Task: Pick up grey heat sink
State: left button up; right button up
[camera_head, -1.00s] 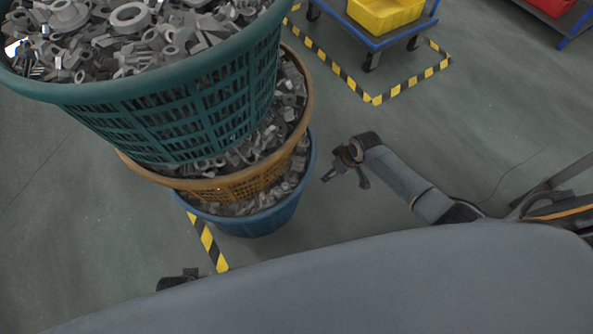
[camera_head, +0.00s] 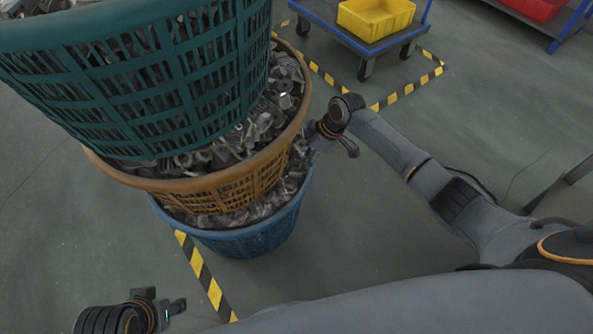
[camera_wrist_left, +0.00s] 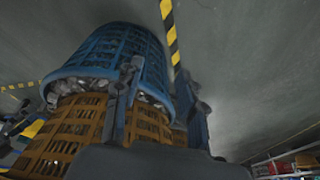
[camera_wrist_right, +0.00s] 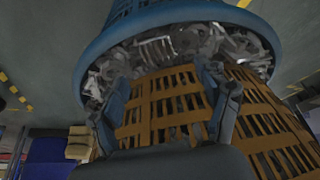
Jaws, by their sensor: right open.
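A light grey finned part (camera_wrist_right: 157,48) among the metal pieces in the blue basket (camera_head: 245,238) looks like the grey heat sink. I cannot pick it out for sure in the head view. My right gripper (camera_head: 325,147) is at the right side of the basket stack, by the gap between the orange and blue baskets. In the right wrist view its fingers (camera_wrist_right: 165,80) are apart and empty, pointing toward the pieces. My left gripper (camera_head: 177,306) is low at the front left, away from the stack. Its two fingers (camera_wrist_left: 158,92) stand apart with nothing between them.
The orange basket (camera_head: 195,189) stands on the blue one, and a green basket (camera_head: 170,95) is on top; all hold grey metal parts. A trolley with a yellow bin (camera_head: 375,17) stands behind. Floor right of the stack is clear.

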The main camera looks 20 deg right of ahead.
aim_at(296, 168)
jog(key=shift+x, duration=0.85)
jog(key=b+x, duration=0.1)
jog(key=x, duration=0.2)
jog(key=b+x, duration=0.1)
jog(key=shift+w+d+f+b, duration=0.15)
jog(key=shift+f+b, duration=0.15)
jog(key=shift+f, duration=0.25)
pick_arm(q)
jog(key=w+d+r+t, duration=0.1)
jog(key=w+r+t, duration=0.1)
jog(key=w, duration=0.3)
jog(key=w+d+r+t+h, duration=0.1)
jog(key=w+d+r+t, duration=0.1)
jog(key=w+t, duration=0.2)
jog(key=shift+w+d+h, duration=0.3)
jog(key=shift+w, duration=0.75)
jog(key=shift+r, duration=0.1)
pick_arm(e)
jog(key=shift+c, duration=0.3)
jog(key=c, duration=1.2)
pick_arm(q)
jog(key=shift+s, duration=0.1)
